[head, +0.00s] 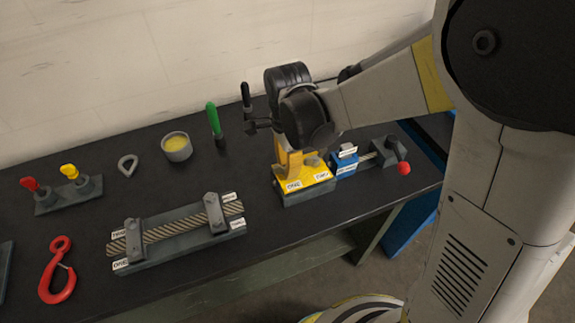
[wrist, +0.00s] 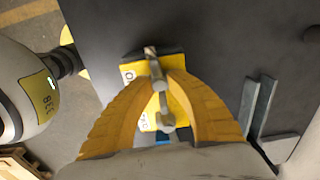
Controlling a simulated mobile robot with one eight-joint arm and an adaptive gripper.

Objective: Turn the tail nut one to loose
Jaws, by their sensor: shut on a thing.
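My gripper (head: 288,166) is over the yellow block (head: 318,181) near the right of the bench. In the wrist view its yellow fingers (wrist: 161,80) are closed around a grey metal lever (wrist: 157,68) on the yellow plate (wrist: 128,74). The fingers partly hide the lever and its labels. The rope block (head: 180,255) lies to the left, with a rope under a left clamp (head: 134,239) and a right clamp (head: 214,211). Each clamp has small white labels beside it.
A blue block (head: 343,163) and a red-knobbed lever (head: 404,168) are right of the yellow block. A red hook (head: 57,275), a shackle-like ring (head: 128,165), a yellow-filled pot (head: 176,148) and a green-handled tool (head: 213,117) lie around the rope block. The bench (head: 255,245) is clear in front.

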